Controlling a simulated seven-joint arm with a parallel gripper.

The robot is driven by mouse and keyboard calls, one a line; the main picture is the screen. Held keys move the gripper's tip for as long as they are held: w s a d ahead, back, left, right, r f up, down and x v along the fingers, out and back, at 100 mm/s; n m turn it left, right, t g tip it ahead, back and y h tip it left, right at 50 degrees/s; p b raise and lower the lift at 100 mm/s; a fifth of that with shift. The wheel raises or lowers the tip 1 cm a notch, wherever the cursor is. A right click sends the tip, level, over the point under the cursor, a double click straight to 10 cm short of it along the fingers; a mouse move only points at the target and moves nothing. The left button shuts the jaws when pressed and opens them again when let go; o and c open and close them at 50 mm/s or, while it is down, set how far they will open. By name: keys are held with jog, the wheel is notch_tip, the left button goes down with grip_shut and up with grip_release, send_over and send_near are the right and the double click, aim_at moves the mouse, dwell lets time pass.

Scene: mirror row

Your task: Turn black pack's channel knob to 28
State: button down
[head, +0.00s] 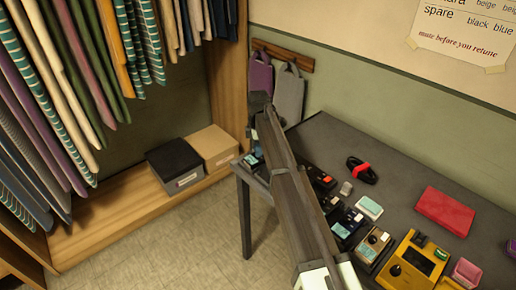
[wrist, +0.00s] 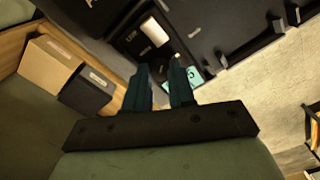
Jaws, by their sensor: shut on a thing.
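The black pack (wrist: 128,52) lies under my fingertips in the wrist view, with a white panel and small white lettering on its dark face. My gripper (wrist: 163,75) has its two dark blue fingers on the pack's face, shut on what appears to be the channel knob. The knob is mostly hidden between the fingers, and I cannot read its setting.
Several other packs stand on the grey table, among them a yellow one (head: 411,262) and a beige one (head: 372,245). A red box (head: 445,211) lies at the right. Two storage boxes, one black (head: 174,164) and one tan (head: 214,147), sit under the hanging clothes.

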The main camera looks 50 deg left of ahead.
jog(key=m, duration=0.5)
dwell(0.6)
jog(key=c, duration=0.9)
grip_release()
jog(key=shift+c, duration=0.2)
notch_tip(320, 180, up, 14)
jog(key=shift+f, duration=0.15)
